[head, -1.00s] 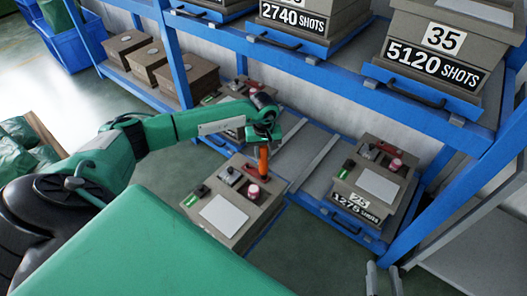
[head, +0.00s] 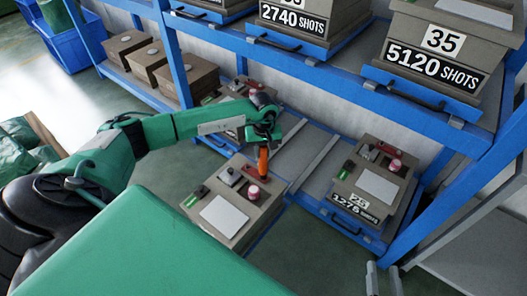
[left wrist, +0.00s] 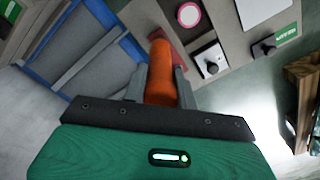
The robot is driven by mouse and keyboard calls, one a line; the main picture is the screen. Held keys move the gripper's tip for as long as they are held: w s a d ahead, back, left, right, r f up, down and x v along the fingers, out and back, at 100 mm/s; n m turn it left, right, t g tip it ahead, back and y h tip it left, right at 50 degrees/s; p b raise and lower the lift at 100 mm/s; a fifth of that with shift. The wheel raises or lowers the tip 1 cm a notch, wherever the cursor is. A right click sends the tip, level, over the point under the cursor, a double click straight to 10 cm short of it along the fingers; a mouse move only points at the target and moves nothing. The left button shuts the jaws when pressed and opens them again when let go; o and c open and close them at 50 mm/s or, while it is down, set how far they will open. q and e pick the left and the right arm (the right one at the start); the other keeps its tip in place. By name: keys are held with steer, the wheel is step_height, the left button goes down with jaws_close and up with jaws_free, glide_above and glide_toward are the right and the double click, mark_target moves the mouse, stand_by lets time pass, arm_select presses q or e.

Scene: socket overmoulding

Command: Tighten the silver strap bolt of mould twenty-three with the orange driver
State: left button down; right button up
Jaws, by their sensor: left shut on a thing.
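My left gripper (head: 264,142) is shut on the orange driver (head: 263,161). The driver points down at the top of a brown mould (head: 240,235), near its far edge. The left wrist view shows the orange driver (left wrist: 160,72) between two grey fingers; its tip is hidden. The mould top carries a white plate, a red bar, a pink-red cylinder (head: 253,192) and small silver and black fittings. I cannot make out the silver strap bolt or this mould's number.
A mould marked 25, 1275 shots (head: 374,187), stands on the blue lower shelf to the right. Another mould (head: 228,132) is behind my left arm. Mould 35 (head: 440,45) is on the upper shelf. A blue rack post (head: 455,180) stands at right.

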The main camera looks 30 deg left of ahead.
arm_select(q)
steer(key=shift+r+p, duration=1.1)
steer(key=shift+r, duration=1.1)
steer(key=shift+w, duration=0.1)
